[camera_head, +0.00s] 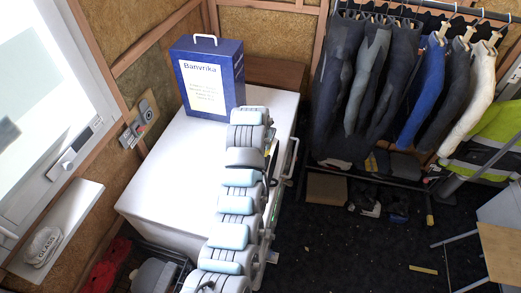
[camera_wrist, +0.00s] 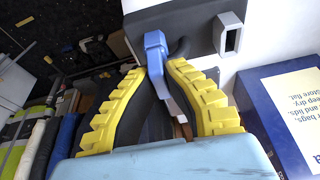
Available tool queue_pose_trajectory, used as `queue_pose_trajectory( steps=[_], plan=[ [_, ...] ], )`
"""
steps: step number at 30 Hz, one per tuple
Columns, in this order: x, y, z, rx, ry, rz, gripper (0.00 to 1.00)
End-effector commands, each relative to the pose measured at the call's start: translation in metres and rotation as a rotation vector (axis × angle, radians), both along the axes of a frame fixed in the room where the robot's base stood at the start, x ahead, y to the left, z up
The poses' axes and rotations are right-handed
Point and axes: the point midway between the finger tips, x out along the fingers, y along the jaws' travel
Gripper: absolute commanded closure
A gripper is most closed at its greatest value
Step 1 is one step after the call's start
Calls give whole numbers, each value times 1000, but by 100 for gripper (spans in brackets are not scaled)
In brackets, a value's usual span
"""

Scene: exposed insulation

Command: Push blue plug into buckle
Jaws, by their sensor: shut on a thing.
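In the wrist view, my gripper (camera_wrist: 157,72) has yellow ribbed fingers closed around a blue plug (camera_wrist: 155,42). The plug's head sticks out past the fingertips, and a blue-grey length (camera_wrist: 178,100) runs back between the fingers. A grey buckle (camera_wrist: 228,38) with a dark slot sits on a dark panel to the right of the plug. The plug is apart from the slot in the picture; the depth between them is hard to judge. In the head view, my arm hides most of the gripper and the plug, and I cannot make out the buckle.
A white chest (camera_head: 165,165) stands under and left of my arm. A blue box (camera_head: 208,75) labelled "Banvrika" stands on it and also shows close at right in the wrist view (camera_wrist: 262,115). Clothes (camera_head: 375,80) hang at the back right. Dark floor (camera_head: 350,250) lies right.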

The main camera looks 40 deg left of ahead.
Motion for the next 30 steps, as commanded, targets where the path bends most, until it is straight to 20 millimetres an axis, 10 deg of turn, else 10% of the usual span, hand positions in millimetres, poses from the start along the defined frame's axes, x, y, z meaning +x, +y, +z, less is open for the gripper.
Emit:
queue_pose_trajectory(
  steps=[5, 17, 30],
  plan=[
    [0, 0, -1, 0, 0, 0, 63],
    [-1, 0, 3, 0, -1, 0, 63],
    [-13, -6, 51, 2, -4, -1, 63]
  ],
)
